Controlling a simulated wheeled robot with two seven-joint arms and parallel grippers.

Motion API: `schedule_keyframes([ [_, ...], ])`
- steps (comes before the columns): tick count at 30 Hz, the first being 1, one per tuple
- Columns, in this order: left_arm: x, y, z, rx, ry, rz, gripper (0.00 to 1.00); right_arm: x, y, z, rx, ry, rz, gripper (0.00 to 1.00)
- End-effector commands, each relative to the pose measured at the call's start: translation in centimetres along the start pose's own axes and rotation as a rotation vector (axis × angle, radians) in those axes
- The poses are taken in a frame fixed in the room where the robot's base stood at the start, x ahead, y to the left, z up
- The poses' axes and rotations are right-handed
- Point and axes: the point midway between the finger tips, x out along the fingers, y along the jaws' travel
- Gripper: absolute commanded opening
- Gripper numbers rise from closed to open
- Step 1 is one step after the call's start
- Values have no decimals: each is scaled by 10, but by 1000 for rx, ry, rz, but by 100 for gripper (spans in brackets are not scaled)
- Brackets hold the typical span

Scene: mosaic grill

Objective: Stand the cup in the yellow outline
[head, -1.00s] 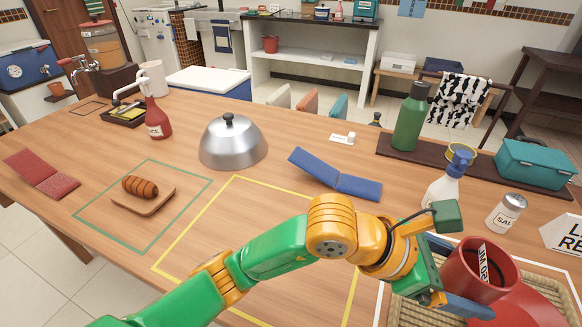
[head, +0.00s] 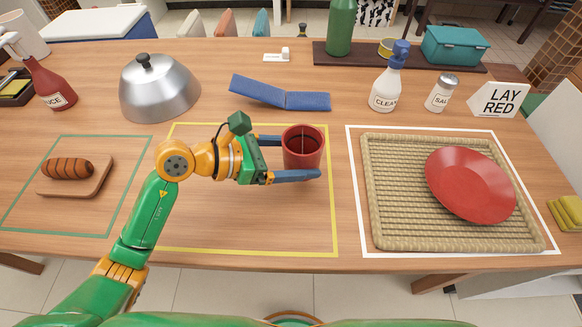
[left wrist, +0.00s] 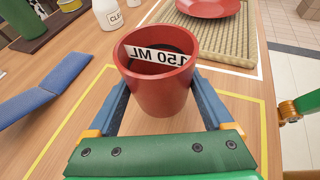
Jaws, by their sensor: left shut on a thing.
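The red cup (head: 304,150) is upright between the fingers of my left gripper (head: 296,158), which is shut on it. In the head view the cup appears over the far right part of the yellow outline (head: 250,252). I cannot tell whether its base touches the table or hangs a little above it. In the left wrist view the cup (left wrist: 160,92) shows its open top and a white "150 ML" label inside, reading mirrored. Both blue fingers flank the cup. My right gripper is not in view.
A woven tray (head: 375,190) with a red plate (head: 470,185) lies inside a white outline to the right. A metal dome (head: 158,90) and a sausage board (head: 75,178) are left. The yellow area is otherwise clear.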

Motion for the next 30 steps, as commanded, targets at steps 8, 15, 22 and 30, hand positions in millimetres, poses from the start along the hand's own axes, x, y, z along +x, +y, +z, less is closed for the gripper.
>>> schedule_keyframes([
  [8, 9, 7, -42, -1, -2, 0, 9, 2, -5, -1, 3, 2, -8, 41],
  [15, 10, 7, -43, 2, -1, 1, 9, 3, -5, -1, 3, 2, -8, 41],
  [22, 11, 7, -45, 2, -1, 0, 100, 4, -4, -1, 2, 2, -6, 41],
  [30, 10, 7, -43, 2, -1, 0, 100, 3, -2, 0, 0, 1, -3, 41],
])
